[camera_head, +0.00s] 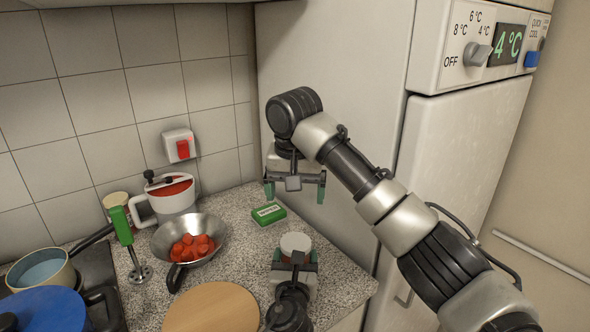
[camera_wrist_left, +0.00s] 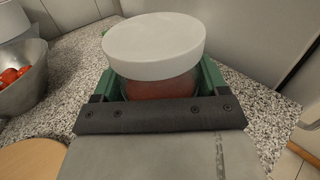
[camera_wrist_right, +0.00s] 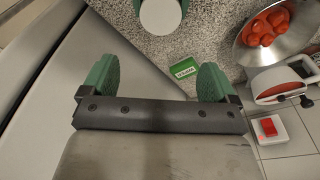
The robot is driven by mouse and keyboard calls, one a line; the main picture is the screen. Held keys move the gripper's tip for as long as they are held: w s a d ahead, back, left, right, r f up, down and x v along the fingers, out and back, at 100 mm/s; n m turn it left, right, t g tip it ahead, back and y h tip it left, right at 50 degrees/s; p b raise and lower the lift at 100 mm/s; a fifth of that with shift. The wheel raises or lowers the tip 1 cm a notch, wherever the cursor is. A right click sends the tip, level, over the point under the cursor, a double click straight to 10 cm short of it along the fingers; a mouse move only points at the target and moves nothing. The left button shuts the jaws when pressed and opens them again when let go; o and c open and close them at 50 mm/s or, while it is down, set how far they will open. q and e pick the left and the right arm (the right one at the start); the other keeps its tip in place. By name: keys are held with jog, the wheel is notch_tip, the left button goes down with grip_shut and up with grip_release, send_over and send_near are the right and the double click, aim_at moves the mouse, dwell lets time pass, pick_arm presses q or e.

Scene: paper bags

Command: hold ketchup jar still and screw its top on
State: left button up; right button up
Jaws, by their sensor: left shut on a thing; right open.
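The ketchup jar (camera_wrist_left: 165,86) stands on the speckled counter, with reddish contents below a white top (camera_wrist_left: 154,45). The top sits on the jar's mouth and looks slightly tilted in the left wrist view; whether it is tight I cannot tell. My left gripper (camera_head: 296,262) is shut around the jar's body, below the top (camera_head: 295,243). My right gripper (camera_head: 295,192) is open and empty, raised above the counter and pointing down, above and behind the jar. In the right wrist view the white top (camera_wrist_right: 161,15) lies beyond the open fingers (camera_wrist_right: 157,82).
A green box (camera_head: 268,213) lies behind the jar. A metal pan with red pieces (camera_head: 193,232), a round wooden board (camera_head: 212,308) and a white pot (camera_head: 170,198) stand to the left. The fridge (camera_head: 345,70) borders the counter at right.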

jog(key=r, duration=0.6)
jog(key=shift+s, duration=0.35)
pick_arm(q)
jog(key=o, duration=1.2)
jog(key=s, duration=1.2)
jog(key=shift+a, duration=0.4)
pick_arm(e)
jog(key=shift+f, duration=0.15)
